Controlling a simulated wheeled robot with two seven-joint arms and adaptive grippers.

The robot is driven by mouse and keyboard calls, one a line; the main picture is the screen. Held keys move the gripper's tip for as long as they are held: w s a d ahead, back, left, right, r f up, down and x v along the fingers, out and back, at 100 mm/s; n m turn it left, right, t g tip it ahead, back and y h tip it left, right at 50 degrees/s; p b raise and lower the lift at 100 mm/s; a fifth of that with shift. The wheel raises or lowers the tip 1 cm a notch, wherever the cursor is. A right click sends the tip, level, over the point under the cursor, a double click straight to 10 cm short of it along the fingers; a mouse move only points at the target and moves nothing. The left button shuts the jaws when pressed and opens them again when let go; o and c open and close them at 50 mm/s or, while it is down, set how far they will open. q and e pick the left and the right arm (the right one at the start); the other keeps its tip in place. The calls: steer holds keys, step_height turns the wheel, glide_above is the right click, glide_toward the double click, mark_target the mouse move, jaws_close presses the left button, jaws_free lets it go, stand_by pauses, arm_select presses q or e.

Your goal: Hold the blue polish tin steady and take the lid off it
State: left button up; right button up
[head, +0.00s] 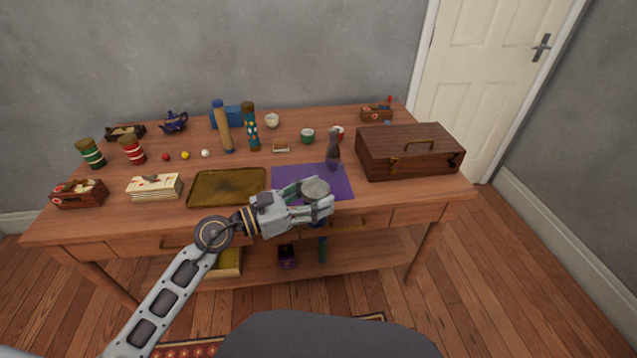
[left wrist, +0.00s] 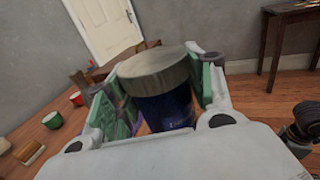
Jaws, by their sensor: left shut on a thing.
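The blue polish tin (left wrist: 166,108) stands between my left gripper's fingers, with its round grey lid (left wrist: 152,70) on top. In the head view the lid (head: 315,188) shows between the fingers, over the front part of the purple mat (head: 290,176); the blue body is mostly hidden there. My left gripper (head: 318,198) is shut on the tin's sides below the lid, and its fingers also show in the left wrist view (left wrist: 160,100). I cannot tell whether the tin touches the mat.
A dark tray (head: 227,188) lies left of the mat, and a wooden chest (head: 408,152) stands at the right. A dark bottle (head: 333,150) stands at the mat's back edge. Small cups, tubes and tins fill the table's back. Bare table lies right of the mat.

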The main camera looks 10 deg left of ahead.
arm_select(q)
steer(key=shift+w+d+f+m+g+h, duration=0.1)
steer(key=shift+w+f+m+g+h, duration=0.1)
steer(key=shift+f+m+g+h, duration=0.45)
steer(key=shift+w+d+f+m+g+h, duration=0.1)
steer(key=shift+w+f+m+g+h, duration=0.15)
steer(key=shift+f+m+g, duration=0.8)
steer(key=shift+w+d+f+m+g+h, duration=0.1)
steer(key=shift+w+f+m+g+h, duration=0.25)
steer(key=shift+g, duration=0.85)
steer(key=shift+w+d+f+m+g+h, duration=0.1)
steer(key=shift+f+m+g, duration=0.5)
steer(key=shift+f+g, duration=0.3)
steer(key=shift+w+d+f+m+g+h, duration=0.15)
steer(key=shift+f+m+g, duration=0.55)
steer(key=shift+g, duration=0.35)
steer(key=shift+w+d+f+m+g+h, duration=0.1)
steer(key=shift+f+m+g, duration=0.45)
steer(key=shift+f+g, duration=0.35)
steer(key=shift+g, duration=0.25)
